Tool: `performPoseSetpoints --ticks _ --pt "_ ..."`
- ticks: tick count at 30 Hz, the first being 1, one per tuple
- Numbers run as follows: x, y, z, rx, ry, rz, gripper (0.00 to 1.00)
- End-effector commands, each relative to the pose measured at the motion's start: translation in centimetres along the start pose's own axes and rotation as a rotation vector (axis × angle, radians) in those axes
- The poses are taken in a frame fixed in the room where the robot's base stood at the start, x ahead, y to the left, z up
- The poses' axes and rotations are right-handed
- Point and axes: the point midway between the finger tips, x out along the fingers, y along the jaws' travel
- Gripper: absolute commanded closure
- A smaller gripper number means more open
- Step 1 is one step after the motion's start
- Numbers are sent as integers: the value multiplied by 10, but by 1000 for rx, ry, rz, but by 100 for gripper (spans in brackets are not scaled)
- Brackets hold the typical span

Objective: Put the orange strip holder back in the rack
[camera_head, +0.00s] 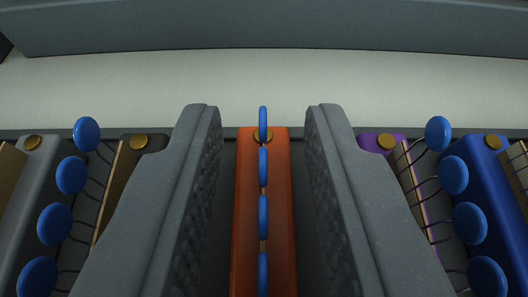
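The orange strip holder (245,215) stands in the middle of the view, narrow and long, with a brass disc at its far end and a row of blue round discs above its centre line. It sits in line with the other holders in the rack (225,134). My gripper (264,115) is open, one grey textured finger on each side of the orange holder. A dark gap shows between the holder and each finger, so neither touches it. The near end of the holder is cut off by the frame. Whether it is fully seated cannot be told.
On the left stand a grey holder (32,185) and a dark holder (137,143), partly behind my finger. On the right are a purple holder (383,141) and a blue holder (490,185). Blue discs (70,175) on thin wires stand between them. A pale surface (264,90) beyond is clear.

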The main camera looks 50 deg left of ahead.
Motion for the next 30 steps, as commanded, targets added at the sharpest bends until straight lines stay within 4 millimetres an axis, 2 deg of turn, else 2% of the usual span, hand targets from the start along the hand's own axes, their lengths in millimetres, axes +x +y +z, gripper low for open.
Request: performPoseSetpoints --ticks 18,24,30 --pt "-97 1 -1 2 0 2 75" --pt "-113 2 0 1 0 4 75" --pt "-116 1 0 0 0 3 75"
